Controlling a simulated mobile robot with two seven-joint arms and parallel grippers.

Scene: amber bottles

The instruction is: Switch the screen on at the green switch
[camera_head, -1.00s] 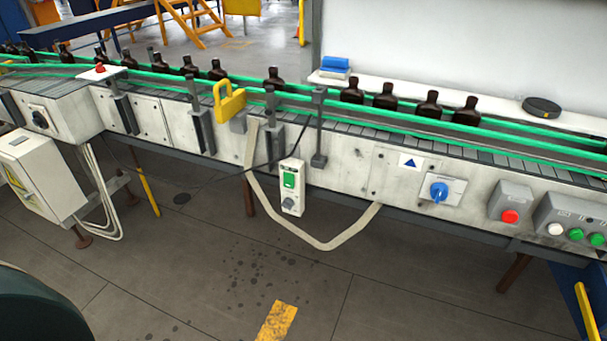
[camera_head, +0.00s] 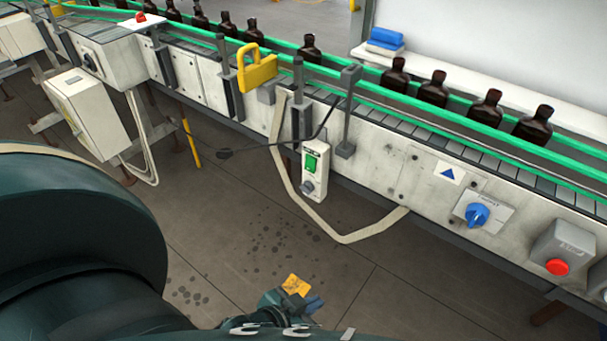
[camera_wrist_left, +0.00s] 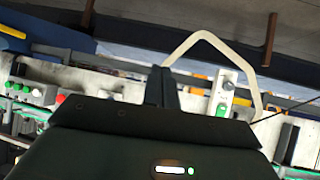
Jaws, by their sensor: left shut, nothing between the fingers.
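The green switch (camera_head: 310,163) is on a small white box on the front of the conveyor, above a grey knob. It also shows, upside down, in the left wrist view (camera_wrist_left: 222,109), right of my fingers. My left gripper (camera_head: 314,304) is low in the head view, in front of the conveyor and well apart from the switch, partly hidden by my own arm. In the wrist view its dark fingers (camera_wrist_left: 161,86) are together and empty. I cannot make out a screen for certain. My right gripper is in neither view.
A beige hose (camera_head: 345,238) loops below the switch box, and a black cable (camera_head: 265,147) runs beside it. A yellow padlock shape (camera_head: 258,72), a blue knob (camera_head: 477,214) and a red button (camera_head: 556,267) are nearby.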

